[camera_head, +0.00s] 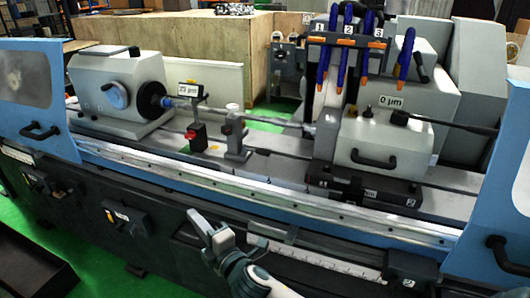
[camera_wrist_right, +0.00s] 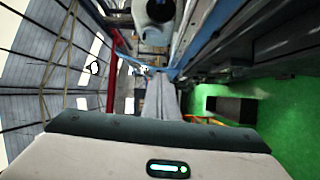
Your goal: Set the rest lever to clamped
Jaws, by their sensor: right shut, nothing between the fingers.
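A grey steady rest (camera_head: 235,138) stands on the grinder bed around mid-picture in the head view, below the workpiece line. It has a pale upright top piece (camera_head: 233,108), and a dark rod (camera_head: 282,154) runs right from its base. I cannot tell which part is the rest lever or how it is set. My right gripper (camera_head: 208,226) is shut and empty in front of the machine, below and well apart from the rest. Its grey fingers (camera_wrist_right: 160,95) show together in the right wrist view. My left gripper is not in view.
The headstock (camera_head: 115,85) is left and the tailstock housing (camera_head: 385,145) right, with a long black handle (camera_head: 440,122). Blue doors (camera_head: 30,85) flank the opening. The front rail (camera_head: 215,187) lies between gripper and rest.

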